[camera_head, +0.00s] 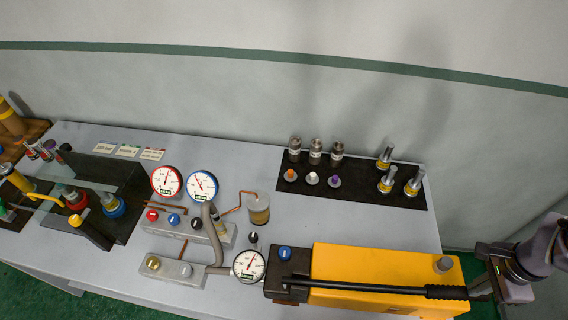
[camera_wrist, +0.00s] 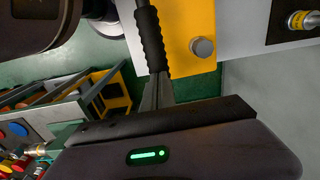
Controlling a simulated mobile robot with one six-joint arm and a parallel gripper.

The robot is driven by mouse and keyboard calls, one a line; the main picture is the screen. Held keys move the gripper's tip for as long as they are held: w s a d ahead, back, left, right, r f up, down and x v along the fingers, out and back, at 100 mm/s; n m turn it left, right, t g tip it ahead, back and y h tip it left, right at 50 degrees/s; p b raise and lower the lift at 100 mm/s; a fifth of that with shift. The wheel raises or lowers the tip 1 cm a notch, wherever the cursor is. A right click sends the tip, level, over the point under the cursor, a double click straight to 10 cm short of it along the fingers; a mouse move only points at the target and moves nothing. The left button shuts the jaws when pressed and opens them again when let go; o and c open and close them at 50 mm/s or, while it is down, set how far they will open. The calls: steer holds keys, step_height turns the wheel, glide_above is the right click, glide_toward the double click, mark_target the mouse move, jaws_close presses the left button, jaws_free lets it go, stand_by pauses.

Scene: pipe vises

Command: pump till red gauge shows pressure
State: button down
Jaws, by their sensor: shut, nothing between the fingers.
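The red-rimmed gauge (camera_head: 167,181) stands at the left of the middle of the bench; its reading is too small to tell. The yellow hand pump (camera_head: 385,272) lies at the front right, with its black lever (camera_head: 380,288) lying low along its front side. The lever's ribbed grip (camera_head: 446,292) points right. My gripper (camera_head: 480,290) is at the right, by the end of this grip. In the wrist view, my shut, empty fingers (camera_wrist: 158,78) meet the end of the grip (camera_wrist: 150,38); I cannot tell if they touch it.
A blue-rimmed gauge (camera_head: 202,187) and a dark-rimmed gauge (camera_head: 249,266) stand near the red one. A black mat (camera_head: 400,200) holds fittings at the back. Free room lies right of the bench.

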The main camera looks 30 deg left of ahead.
steer(key=shift+f, duration=0.15)
steer(key=shift+f+b, duration=0.7)
steer(key=shift+b, duration=0.05)
steer(key=r+p, duration=0.3)
steer(key=r, duration=0.2)
steer(key=shift+a+p, duration=0.2)
steer(key=shift+p, duration=0.1)
steer(key=shift+s+a, duration=0.1)
step_height(320, 180, up, 7)
steer(key=a+p, duration=0.1)
steer(key=p, duration=0.3)
steer(key=shift+s+a+r+p, duration=0.15)
steer(key=shift+s+a+p, duration=0.15)
steer(key=shift+s+a, duration=0.1)
